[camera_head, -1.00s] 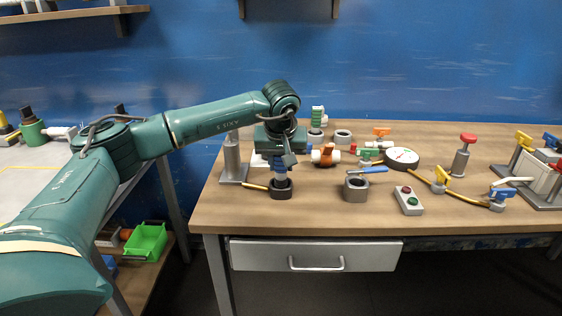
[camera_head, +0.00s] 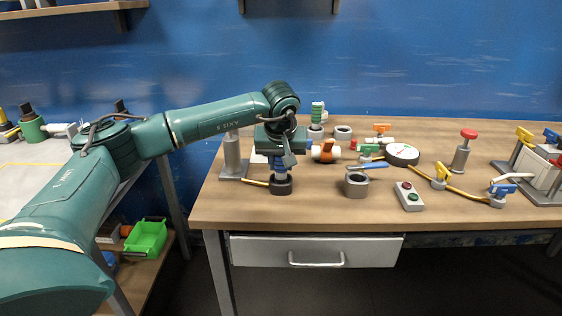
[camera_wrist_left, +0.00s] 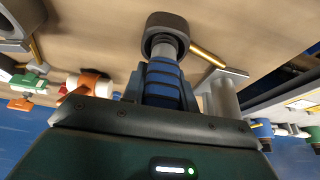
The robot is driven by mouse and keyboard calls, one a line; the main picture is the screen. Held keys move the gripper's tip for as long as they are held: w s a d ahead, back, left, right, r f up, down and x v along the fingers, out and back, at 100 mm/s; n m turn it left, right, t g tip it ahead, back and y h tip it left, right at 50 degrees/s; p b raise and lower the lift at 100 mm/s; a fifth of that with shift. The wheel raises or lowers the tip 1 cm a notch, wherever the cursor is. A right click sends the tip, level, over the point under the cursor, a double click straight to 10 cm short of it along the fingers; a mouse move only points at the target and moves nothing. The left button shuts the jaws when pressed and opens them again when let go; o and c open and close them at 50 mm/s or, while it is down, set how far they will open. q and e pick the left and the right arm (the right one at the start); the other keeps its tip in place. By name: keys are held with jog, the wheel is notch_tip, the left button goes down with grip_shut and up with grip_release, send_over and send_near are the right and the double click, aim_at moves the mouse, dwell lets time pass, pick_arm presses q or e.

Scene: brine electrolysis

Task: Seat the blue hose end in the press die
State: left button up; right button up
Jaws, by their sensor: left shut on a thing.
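My left gripper (camera_head: 278,160) is shut on the blue hose end (camera_wrist_left: 163,85), a ribbed blue piece with a grey metal tip. It points down over a dark round ring (camera_head: 281,186), which looks like the press die and stands near the left of the bench. In the left wrist view, the grey tip reaches the opening of the dark ring (camera_wrist_left: 166,22). I cannot tell how deep it sits. A yellow rod (camera_wrist_left: 208,55) extends beside the ring. My right gripper is not in view.
A grey post (camera_head: 232,155) stands just left of the gripper. The bench front is clear.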

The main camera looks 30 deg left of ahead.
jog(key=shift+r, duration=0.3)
pick_arm(q)
jog(key=o, duration=1.1)
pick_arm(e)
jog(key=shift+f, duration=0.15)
pick_arm(q)
jog(key=shift+r, duration=0.2)
jog(key=v, duration=1.2)
jog(key=shift+s+r+p, duration=0.2)
jog(key=shift+r+p, duration=0.15)
jog(key=shift+p, duration=0.05)
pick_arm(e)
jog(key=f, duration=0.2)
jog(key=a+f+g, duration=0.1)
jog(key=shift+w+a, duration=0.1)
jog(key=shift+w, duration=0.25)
